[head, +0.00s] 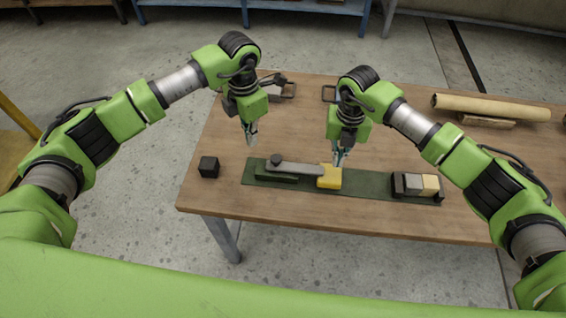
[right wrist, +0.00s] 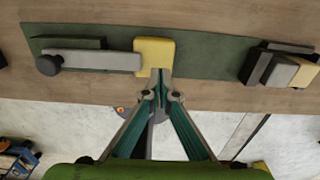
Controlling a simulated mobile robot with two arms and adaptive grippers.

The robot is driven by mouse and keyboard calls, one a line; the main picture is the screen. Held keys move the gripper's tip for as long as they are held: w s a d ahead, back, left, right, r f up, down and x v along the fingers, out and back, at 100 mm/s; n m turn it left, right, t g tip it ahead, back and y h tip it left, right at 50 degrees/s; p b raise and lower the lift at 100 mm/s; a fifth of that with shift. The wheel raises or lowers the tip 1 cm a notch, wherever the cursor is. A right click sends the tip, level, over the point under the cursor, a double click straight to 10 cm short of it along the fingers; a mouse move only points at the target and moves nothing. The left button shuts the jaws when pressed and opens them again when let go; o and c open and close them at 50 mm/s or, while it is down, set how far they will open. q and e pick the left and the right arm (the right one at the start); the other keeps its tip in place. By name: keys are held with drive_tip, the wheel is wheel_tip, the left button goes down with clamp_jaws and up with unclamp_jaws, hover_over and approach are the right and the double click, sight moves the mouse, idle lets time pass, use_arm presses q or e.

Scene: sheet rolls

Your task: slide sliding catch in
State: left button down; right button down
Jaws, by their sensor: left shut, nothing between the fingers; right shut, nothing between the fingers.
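A dark green board (head: 375,188) lies along the table's front. On it a grey bar (head: 298,168) with a dark round knob (head: 276,160) at its left end runs to a yellow block (head: 329,180); they also show in the right wrist view as the bar (right wrist: 100,60) and the block (right wrist: 154,45). I cannot tell which part is the sliding catch. My right gripper (head: 338,162) is shut and empty; its tips are at the yellow block's edge, and contact is unclear. My left gripper (head: 251,142) is shut and empty, above the table behind the knob.
A dark holder with grey and cream blocks (head: 413,184) is at the board's right end. A black cube (head: 208,167) stands left of the board. A tan roll (head: 490,107) lies at the back right. A dark-framed tray (head: 287,90) is at the back. Bare table (head: 230,135) surrounds the board.

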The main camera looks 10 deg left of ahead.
drive_tip(key=shift+r, duration=1.8)
